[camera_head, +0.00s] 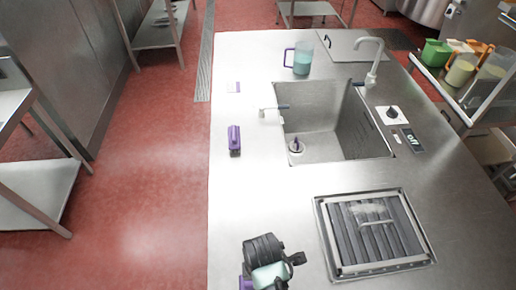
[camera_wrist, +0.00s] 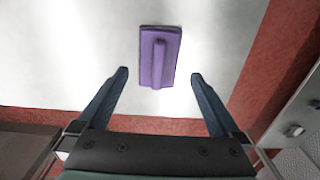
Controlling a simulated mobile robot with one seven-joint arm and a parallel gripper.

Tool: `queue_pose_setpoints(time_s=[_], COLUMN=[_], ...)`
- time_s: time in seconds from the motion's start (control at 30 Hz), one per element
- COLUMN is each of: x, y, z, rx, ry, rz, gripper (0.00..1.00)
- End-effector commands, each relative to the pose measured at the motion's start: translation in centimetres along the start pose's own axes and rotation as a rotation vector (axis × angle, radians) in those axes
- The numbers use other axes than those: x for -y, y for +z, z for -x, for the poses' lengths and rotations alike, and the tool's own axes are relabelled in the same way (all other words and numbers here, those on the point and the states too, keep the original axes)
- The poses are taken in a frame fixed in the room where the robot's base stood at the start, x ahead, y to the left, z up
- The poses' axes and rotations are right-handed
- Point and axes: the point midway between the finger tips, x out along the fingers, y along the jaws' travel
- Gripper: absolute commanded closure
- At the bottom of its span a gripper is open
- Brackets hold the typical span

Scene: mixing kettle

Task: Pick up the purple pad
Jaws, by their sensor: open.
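In the wrist view a purple pad (camera_wrist: 171,45) with a raised ridge-like handle lies flat on the steel counter, near its edge. My gripper (camera_wrist: 160,74) is open and empty, its two blue-grey fingers apart. The pad lies between and just beyond the fingertips in that picture. In the head view a purple pad (camera_head: 234,140) lies near the counter's left edge, left of the sink. Another purple patch (camera_head: 245,282) shows at the bottom, partly hidden by my arm. I cannot tell for certain which of these the wrist view shows.
The steel counter (camera_head: 240,195) has a sink (camera_head: 312,140), a faucet and a ridged square panel (camera_head: 372,230). A jug with teal liquid (camera_head: 302,60) stands behind the sink. A small pale item (camera_head: 234,87) lies at back left. Red floor (camera_head: 150,180) borders the counter.

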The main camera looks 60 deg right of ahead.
Motion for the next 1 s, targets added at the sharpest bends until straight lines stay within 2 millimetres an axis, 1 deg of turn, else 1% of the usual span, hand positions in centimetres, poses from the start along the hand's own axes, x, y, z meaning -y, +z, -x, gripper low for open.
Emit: queue_pose_setpoints(time_s=[0.23,0.5,0.57,0.7,0.87,0.93,1.0], x=[-0.1,-0.2,-0.2,-0.2,-0.2,-0.2,-0.2], y=[-0.1,-0.2,-0.2,-0.2,-0.1,-0.1,-0.1], z=[-1.4,-4.8,-5.3,-5.8,-5.8,-5.8,-5.8], rx=[0.0,0.0,0.0,0.0,0.0,0.0,0.0], ry=[0.0,0.0,0.0,0.002,0.002,0.002,0.002], rz=[-0.001,-0.001,0.0,0.0,0.0,0.0,0.0], gripper=[0.0,0.0,0.0,0.0,0.0,0.09,0.22])
